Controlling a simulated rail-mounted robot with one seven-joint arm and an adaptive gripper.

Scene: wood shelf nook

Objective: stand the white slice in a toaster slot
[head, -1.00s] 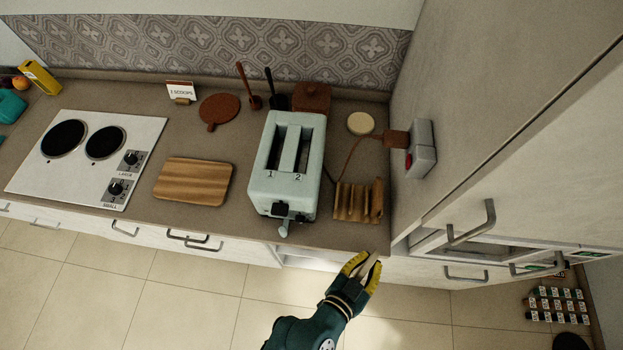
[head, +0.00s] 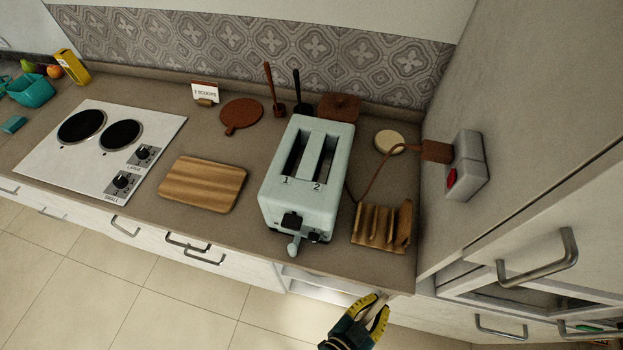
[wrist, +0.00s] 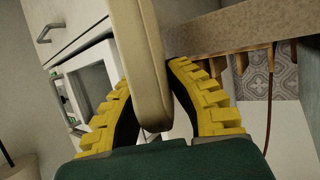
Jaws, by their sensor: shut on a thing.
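The pale blue toaster (head: 307,205) stands on the counter, with two long dark slots in its top marked 1 and 2. Both slots look empty. My gripper (head: 376,305) is in front of the counter's front edge, right of the toaster and below the wooden rack. In the wrist view my gripper is shut on the white slice (wrist: 146,60), a cream slab seen nearly edge-on between the yellow fingers. In the head view the slice is mostly hidden by the fingers.
A wooden slatted rack (head: 372,228) stands right of the toaster, near the counter edge. A cord runs from behind it to a wall box (head: 466,165). A cutting board (head: 202,184) lies left of the toaster. The tall cabinet (head: 530,140) bounds the right side.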

